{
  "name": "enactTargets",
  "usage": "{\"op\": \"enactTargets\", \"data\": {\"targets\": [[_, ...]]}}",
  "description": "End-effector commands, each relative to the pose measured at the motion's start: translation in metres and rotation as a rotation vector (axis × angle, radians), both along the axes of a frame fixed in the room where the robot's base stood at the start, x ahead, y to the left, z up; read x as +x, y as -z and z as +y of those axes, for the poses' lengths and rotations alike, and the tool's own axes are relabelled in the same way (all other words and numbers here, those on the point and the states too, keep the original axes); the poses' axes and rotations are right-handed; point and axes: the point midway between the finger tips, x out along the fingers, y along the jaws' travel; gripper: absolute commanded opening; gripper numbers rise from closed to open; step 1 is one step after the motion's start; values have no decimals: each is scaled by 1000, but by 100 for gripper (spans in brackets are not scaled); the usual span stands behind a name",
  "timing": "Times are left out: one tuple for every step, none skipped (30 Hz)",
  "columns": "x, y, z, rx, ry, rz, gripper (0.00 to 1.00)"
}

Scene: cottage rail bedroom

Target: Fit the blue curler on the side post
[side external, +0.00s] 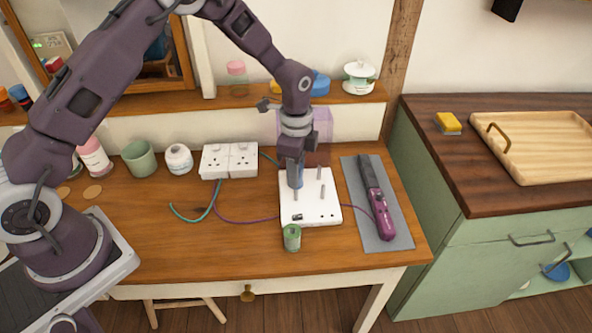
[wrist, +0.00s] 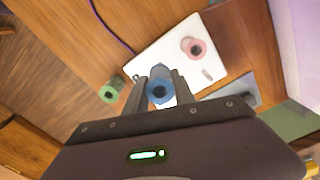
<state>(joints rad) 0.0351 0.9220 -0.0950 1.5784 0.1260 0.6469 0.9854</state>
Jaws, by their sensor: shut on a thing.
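My gripper (side external: 296,172) is shut on the blue curler (side external: 296,182), over the left part of the white base (side external: 310,212). The wrist view shows the blue curler (wrist: 158,92) between the fingers, its open end facing the camera. Bare thin posts stand on the base, one at its right (side external: 322,190). One post (side external: 296,213) shows just below the curler; I cannot tell whether the curler is around it or above it. A pink curler (wrist: 193,48) stands on the base in the wrist view; I cannot make it out in the side view.
A green curler (side external: 291,238) stands on the table at the base's front edge. A purple hair iron (side external: 376,200) lies on a grey mat (side external: 398,236) to the right. White sockets (side external: 229,160) and cables lie left. The table front is mostly clear.

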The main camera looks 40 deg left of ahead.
Motion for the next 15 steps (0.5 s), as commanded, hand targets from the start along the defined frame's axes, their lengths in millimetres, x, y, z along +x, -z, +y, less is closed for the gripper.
{"op": "enactTargets", "data": {"targets": [[0, 0, 0, 0, 0, 0, 0], [0, 0, 0, 0, 0, 0, 0], [0, 0, 0, 0, 0, 0, 0], [0, 0, 0, 0, 0, 0, 0], [0, 0, 0, 0, 0, 0, 0], [0, 0, 0, 0, 0, 0, 0], [0, 0, 0, 0, 0, 0, 0], [0, 0, 0, 0, 0, 0, 0], [0, 0, 0, 0, 0, 0, 0], [0, 0, 0, 0, 0, 0, 0], [0, 0, 0, 0, 0, 0, 0], [0, 1, 0, 0, 0, 0, 0], [0, 1, 0, 0, 0, 0, 0], [0, 2, 0, 0, 0, 1, 0], [0, 3, 0, 0, 0, 1, 0]]}}
